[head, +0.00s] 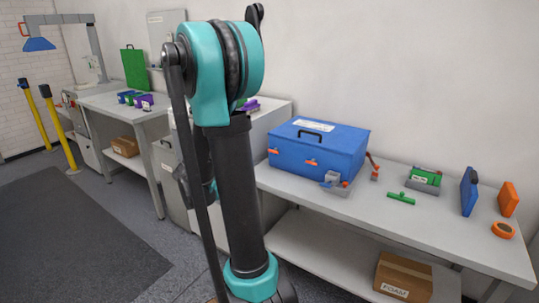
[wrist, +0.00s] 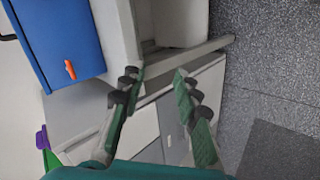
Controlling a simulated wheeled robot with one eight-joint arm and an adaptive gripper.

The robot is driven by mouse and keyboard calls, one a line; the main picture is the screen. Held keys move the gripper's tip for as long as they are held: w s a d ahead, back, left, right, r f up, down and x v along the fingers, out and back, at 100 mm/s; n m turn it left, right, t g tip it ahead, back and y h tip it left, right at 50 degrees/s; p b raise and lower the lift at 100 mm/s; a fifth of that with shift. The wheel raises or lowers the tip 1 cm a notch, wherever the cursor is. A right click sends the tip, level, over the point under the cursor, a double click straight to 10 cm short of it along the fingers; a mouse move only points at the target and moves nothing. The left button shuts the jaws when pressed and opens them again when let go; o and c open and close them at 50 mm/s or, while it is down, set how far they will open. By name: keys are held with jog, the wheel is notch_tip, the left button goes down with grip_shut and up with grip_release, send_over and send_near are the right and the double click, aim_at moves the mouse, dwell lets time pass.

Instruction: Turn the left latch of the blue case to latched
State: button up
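The blue case (head: 330,152) stands closed on the workbench in the head view, with a dark handle on its lid. Its left latch (head: 273,151) and right latch (head: 311,162) are orange and lie roughly sideways on the front face. In the wrist view the case (wrist: 62,38) fills the upper left. One orange latch (wrist: 70,69) shows there, near the case's lower corner; it appears to be the left one. My gripper (wrist: 160,78) is open and empty, apart from the case and to the right of the latch. In the head view my arm hides most of it.
The workbench (head: 470,243) also bears a grey fixture (head: 336,184) close before the case, a green part (head: 401,198), a blue upright block (head: 468,191) and an orange ring (head: 503,230). A foam carton (head: 404,277) sits on the lower shelf. Floor in front is clear.

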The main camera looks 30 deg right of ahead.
jog(key=w+d+g+h, duration=0.2)
jog(key=w+d+h, duration=0.65)
jog(key=w, duration=0.35)
jog(key=m+h, duration=0.1)
jog(key=h, duration=0.2)
send_near(274, 151)
jog(key=x, duration=0.8)
jog(key=shift+w+d+f+g, duration=0.25)
jog(key=shift+w+d+g, duration=0.05)
jog(key=shift+w, duration=0.05)
grip_shut()
